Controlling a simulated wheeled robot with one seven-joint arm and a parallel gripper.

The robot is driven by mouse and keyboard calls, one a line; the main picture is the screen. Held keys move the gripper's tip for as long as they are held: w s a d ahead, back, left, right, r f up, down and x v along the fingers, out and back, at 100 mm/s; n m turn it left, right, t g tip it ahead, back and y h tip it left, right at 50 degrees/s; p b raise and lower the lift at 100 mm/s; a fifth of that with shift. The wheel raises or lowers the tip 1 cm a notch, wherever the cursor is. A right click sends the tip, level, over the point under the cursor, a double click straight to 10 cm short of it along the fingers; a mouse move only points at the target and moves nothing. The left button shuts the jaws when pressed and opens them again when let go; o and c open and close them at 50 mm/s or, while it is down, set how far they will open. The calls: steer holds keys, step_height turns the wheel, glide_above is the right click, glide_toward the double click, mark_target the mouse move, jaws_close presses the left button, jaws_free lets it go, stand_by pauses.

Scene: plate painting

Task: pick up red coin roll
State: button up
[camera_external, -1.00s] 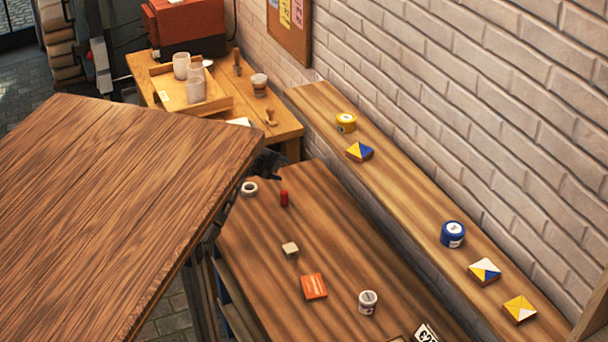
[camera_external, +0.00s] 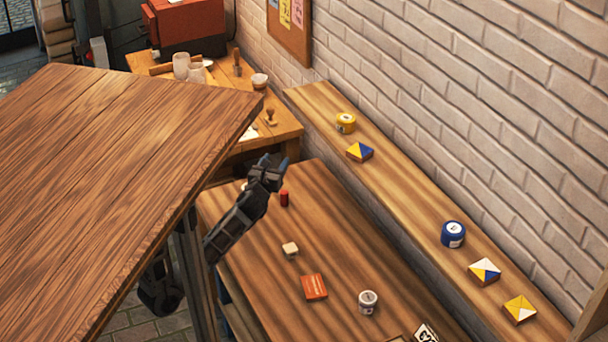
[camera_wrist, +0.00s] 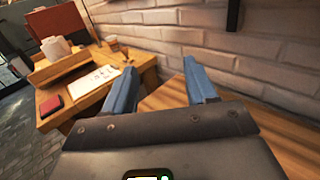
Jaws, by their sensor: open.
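The red coin roll (camera_external: 284,198) stands upright on the wooden bench at its far end in the external view. My gripper (camera_external: 275,160) is above and just left of the roll in that view, open and empty. In the wrist view its two blue fingers (camera_wrist: 163,88) are spread apart with nothing between them. The roll does not show in the wrist view.
A white tape ring is mostly hidden behind my arm. A shelf (camera_external: 400,203) runs along the brick wall. A large wooden tabletop (camera_external: 120,170) fills the left.

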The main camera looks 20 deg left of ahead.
step_height(320, 180, down, 10)
steer(key=b, duration=0.4)
glide_toward(283, 196)
steer(key=w, duration=0.4)
steer(key=shift+w+a+p, duration=0.2)
steer(key=shift+w+p, duration=0.25)
steer(key=shift+w, duration=3.3)
steer(key=c, duration=1)
jaws_close()
steer(key=shift+r, duration=0.1)
